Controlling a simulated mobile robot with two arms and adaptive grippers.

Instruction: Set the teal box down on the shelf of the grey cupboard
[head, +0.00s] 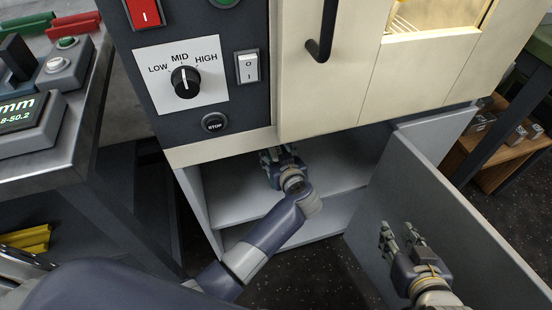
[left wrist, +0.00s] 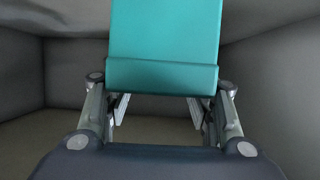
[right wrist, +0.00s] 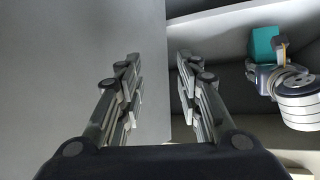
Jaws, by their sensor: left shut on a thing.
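The teal box (left wrist: 165,35) fills the upper middle of the left wrist view, between my left gripper's fingers. My left gripper (head: 277,154) is shut on it, inside the open grey cupboard (head: 194,205) and over its shelf (head: 235,196). The box also shows beyond the left gripper in the right wrist view (right wrist: 264,42); in the head view the gripper and wrist mostly hide it. I cannot tell whether its underside touches the shelf. My right gripper (head: 402,236) is open and empty beside the cupboard's open door; its spread fingers show in the right wrist view (right wrist: 155,75).
The cupboard's grey door (head: 440,225) stands open to the right. Above is a cream machine with a black handle (head: 322,35) and a control panel with a dial (head: 185,82). A metal bench (head: 75,150) is at left, a wooden shelf unit (head: 490,160) at right.

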